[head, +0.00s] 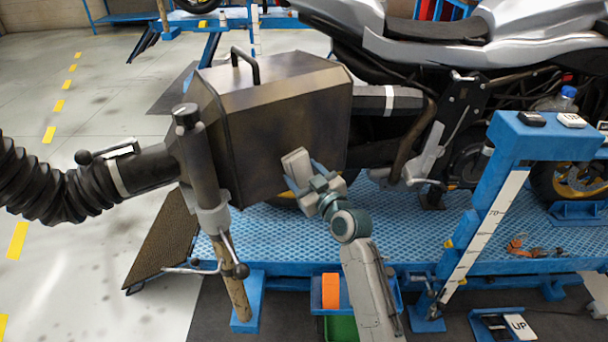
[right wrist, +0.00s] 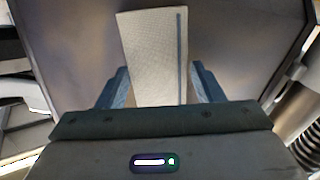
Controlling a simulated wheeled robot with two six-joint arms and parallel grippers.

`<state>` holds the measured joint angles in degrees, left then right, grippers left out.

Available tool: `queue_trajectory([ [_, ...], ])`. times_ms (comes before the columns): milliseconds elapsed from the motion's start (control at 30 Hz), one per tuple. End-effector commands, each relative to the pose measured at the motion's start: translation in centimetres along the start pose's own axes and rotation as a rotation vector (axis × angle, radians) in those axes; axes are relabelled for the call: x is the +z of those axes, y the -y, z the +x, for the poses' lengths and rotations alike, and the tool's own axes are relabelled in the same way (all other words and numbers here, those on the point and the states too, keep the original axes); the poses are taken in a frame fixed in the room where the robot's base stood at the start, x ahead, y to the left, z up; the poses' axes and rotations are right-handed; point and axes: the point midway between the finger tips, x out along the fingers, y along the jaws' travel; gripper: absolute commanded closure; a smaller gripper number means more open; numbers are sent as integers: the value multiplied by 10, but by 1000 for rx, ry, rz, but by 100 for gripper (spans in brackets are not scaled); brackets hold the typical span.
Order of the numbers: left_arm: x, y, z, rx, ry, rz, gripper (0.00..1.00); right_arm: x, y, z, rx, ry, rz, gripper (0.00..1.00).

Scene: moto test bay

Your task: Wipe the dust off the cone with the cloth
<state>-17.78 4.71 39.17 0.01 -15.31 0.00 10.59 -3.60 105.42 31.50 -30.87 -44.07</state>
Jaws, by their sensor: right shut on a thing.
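The cone (head: 290,110) is a large dark metal hood with slanted faces and a handle on top. It stands between the ribbed hose and the motorcycle's exhaust. Brownish, dusty-looking patches show on its near face. My right gripper (head: 313,184) is at the lower right part of that face, shut on the light grey cloth (head: 297,166). In the right wrist view the folded cloth (right wrist: 152,55) sticks out from between the fingers of the gripper (right wrist: 158,88), in front of the cone's face (right wrist: 240,45). I cannot tell whether the cloth touches it. My left gripper is not in view.
A ribbed black hose (head: 50,190) joins the cone at the left. A post with a clamp (head: 212,215) stands before it. The motorcycle (head: 450,50) rests on a blue lift (head: 400,235). A blue upright with a scale (head: 490,220) stands to the right.

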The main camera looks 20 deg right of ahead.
Motion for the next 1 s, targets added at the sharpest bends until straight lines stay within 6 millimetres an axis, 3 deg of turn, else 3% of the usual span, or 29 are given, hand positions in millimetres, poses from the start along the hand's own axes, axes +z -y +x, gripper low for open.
queue_trajectory([
  [533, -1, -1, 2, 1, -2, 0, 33, -3, 20, 0, 0, 0, 0, 57],
  [1000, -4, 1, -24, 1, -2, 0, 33, -37, 12, 2, 0, -1, 0, 57],
])
